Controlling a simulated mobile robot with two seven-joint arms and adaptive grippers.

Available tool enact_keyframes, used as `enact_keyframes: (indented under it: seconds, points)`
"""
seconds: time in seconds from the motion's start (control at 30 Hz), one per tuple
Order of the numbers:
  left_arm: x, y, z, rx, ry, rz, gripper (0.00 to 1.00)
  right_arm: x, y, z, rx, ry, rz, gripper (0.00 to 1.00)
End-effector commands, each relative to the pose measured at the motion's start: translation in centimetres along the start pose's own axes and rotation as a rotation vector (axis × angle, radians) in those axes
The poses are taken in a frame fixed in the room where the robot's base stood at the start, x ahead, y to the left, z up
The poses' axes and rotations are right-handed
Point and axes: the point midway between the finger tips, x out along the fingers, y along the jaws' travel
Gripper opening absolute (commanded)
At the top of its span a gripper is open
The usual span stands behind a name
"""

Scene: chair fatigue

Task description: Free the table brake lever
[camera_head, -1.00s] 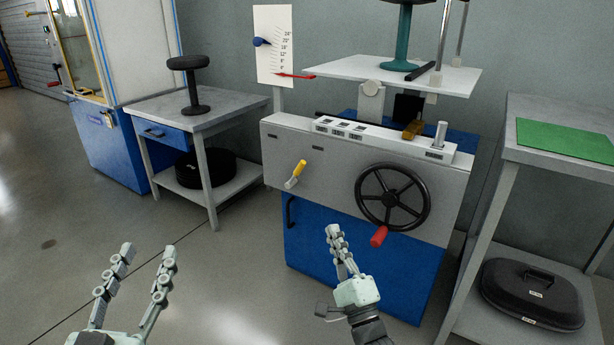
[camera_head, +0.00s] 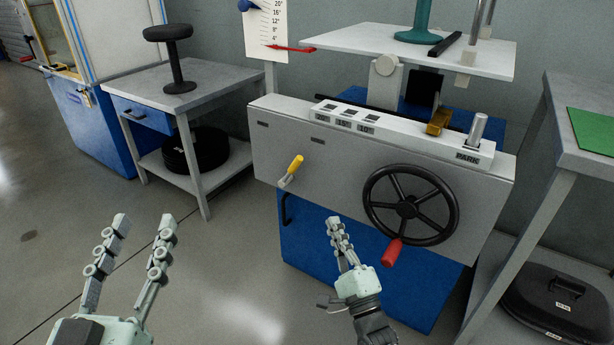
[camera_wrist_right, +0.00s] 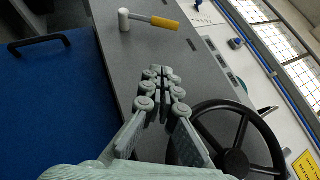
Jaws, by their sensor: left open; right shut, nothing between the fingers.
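The brake lever, with a yellow grip (camera_head: 295,164) and a pale pivot, sticks out from the grey front panel (camera_head: 330,172) of the machine. In the right wrist view the lever (camera_wrist_right: 163,22) lies beyond the fingertips, with a gap between. My right gripper (camera_head: 337,222) is shut and empty, in front of the machine, below and right of the lever; it also shows in the right wrist view (camera_wrist_right: 160,75). My left gripper (camera_head: 143,222) is open and empty over the floor, left of the machine.
A black handle (camera_head: 285,209) is on the blue cabinet (camera_head: 325,245) below. A side table (camera_head: 205,85) with a black stool stands left. A tilting white plate (camera_head: 400,45) is above the machine.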

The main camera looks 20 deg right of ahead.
Motion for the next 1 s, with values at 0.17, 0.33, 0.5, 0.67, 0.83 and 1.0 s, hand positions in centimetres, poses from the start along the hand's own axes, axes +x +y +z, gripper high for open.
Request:
enact_keyframes:
  seconds: [0.17, 0.33, 0.5, 0.67, 0.83, 1.0]
  points:
    - [0.0, 0.0, 0.0, 0.000, 0.000, 0.000, 0.43, 0.1, 0.0, 0.0, 0.000, 0.000, -0.001, 0.00]
    - [0.0, 0.0, 0.0, 0.000, -0.002, 0.000, 0.43, 1.3, -0.1, 0.0, 0.000, 0.000, -0.003, 0.00]
    - [0.0, 0.0, 0.1, 0.001, -0.004, -0.001, 0.43, 4.4, -0.1, 0.0, 0.000, 0.001, -0.006, 0.00]
    - [0.0, 0.0, 0.0, 0.000, 0.003, 0.000, 0.43, 8.0, -0.1, 0.0, 0.000, 0.000, -0.004, 0.00]
    - [0.0, 0.1, -0.6, -0.002, 0.024, 0.002, 0.43, 10.9, -0.1, 0.8, 0.004, 0.001, -0.003, 0.00]
    - [0.1, -0.1, 0.2, 0.002, -0.017, -0.001, 0.43, 12.3, -0.1, 2.2, 0.001, 0.001, -0.002, 0.00]
